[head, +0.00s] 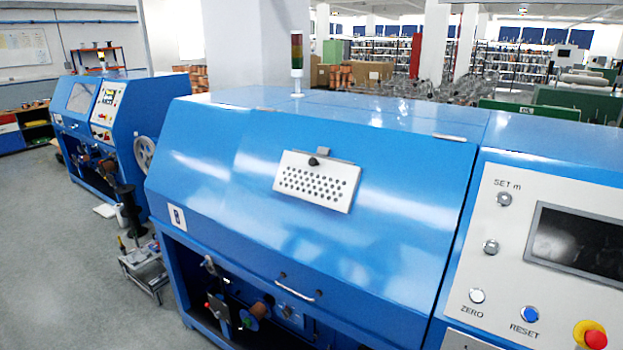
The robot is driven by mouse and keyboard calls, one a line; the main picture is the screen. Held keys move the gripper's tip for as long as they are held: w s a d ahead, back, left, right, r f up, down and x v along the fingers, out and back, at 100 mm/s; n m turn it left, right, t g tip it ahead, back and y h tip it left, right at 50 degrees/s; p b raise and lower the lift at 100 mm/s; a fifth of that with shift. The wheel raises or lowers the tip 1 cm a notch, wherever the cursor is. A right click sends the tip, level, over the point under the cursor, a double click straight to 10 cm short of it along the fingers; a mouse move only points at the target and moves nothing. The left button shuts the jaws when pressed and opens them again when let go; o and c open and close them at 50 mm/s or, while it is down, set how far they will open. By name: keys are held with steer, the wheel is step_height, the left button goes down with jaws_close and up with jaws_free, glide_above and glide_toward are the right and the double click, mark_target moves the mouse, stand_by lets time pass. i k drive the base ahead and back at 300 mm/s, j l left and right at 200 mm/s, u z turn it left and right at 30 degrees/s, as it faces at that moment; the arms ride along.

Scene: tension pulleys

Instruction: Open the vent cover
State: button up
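The vent cover (316,181) is a white plate with several rows of dark holes, on the sloping blue front of the large machine. It appears closed, lying close to the panel. A dark round knob (313,161) sits near its top edge, beside a small grey bracket (338,153). My gripper is not in view.
The blue machine (230,150) fills the middle. A metal handle (299,288) is low on its front panel. At right is a control panel (500,260) with a screen, buttons and a red emergency knob (595,339). Grey floor (60,260) is clear at left.

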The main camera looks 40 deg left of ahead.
mark_target(326, 183)
steer(key=u, duration=1.6)
